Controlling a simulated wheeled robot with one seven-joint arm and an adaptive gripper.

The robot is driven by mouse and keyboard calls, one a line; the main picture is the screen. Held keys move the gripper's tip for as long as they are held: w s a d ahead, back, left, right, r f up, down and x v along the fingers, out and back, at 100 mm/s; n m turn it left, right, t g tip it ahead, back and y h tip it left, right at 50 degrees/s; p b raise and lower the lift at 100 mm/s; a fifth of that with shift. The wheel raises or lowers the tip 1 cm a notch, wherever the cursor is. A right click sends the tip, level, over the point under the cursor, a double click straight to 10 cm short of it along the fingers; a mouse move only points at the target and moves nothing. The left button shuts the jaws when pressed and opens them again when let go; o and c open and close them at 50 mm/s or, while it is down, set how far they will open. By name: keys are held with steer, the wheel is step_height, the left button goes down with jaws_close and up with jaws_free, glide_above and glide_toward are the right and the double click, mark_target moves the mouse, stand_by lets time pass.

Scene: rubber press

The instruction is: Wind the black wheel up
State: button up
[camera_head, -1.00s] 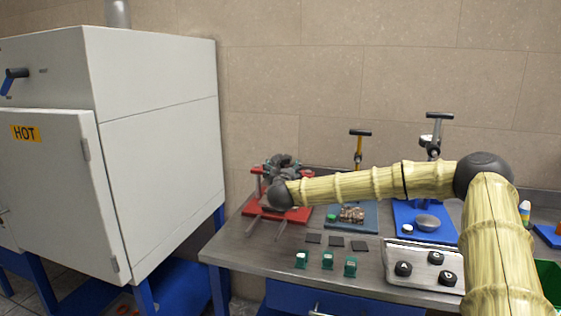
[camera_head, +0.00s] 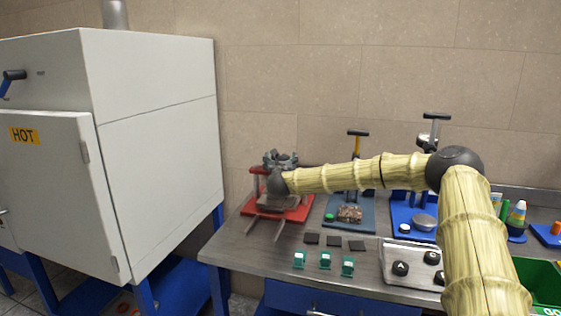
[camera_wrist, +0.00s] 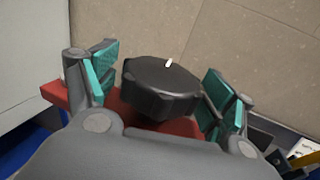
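The black wheel (camera_wrist: 160,92) is a dark, lobed knob with a white mark on its top edge. It sits above the red press (camera_head: 292,213) at the left end of the bench; red metal also shows beneath it in the wrist view (camera_wrist: 55,93). My gripper (camera_wrist: 163,80) has its teal-padded fingers apart, one on each side of the wheel. A small gap shows at the left pad; the right pad is close to the wheel's edge, and I cannot tell if it touches. In the head view my gripper (camera_head: 281,160) is over the press and hides the wheel.
A large white cabinet marked HOT (camera_head: 160,160) stands left of the bench (camera_head: 240,250). Several dark squares (camera_head: 334,241) and small green pieces (camera_head: 325,260) lie in front of the press. A blue-grey station (camera_head: 367,224) and a blue station (camera_head: 402,213) stand to the right.

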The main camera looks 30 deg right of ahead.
steer(key=c, duration=0.8)
steer(key=shift+f+n+t+y+b, duration=0.15)
steer(key=shift+n+t+y+b, duration=0.2)
steer(key=shift+b, duration=0.55)
steer(key=shift+f+y+b, duration=0.1)
steer(key=shift+y+b, duration=0.25)
steer(key=shift+b, duration=0.2)
steer(key=n+t+y+b, duration=0.1)
steer(key=n+y+b, duration=0.1)
steer(key=b, duration=0.3)
steer(key=shift+f+n+t+y, duration=0.1)
steer(key=shift+n+t+y, duration=0.25)
steer(key=shift+y, duration=0.35)
steer(key=n+y+b, duration=0.2)
steer(key=y+b, duration=0.2)
steer(key=b, duration=0.1)
steer(key=shift+a+n+t, duration=0.1)
steer(key=shift+n+t, duration=0.2)
steer(key=shift+n, duration=0.1)
steer(key=shift+r+n+y+b, duration=0.25)
steer(key=shift+n+y+b, duration=0.25)
steer(key=shift+y+b, duration=0.5)
steer(key=shift+a+r+n+y+b, duration=0.15)
steer(key=shift+n+y+b, duration=0.2)
steer(key=shift+y, duration=0.25)
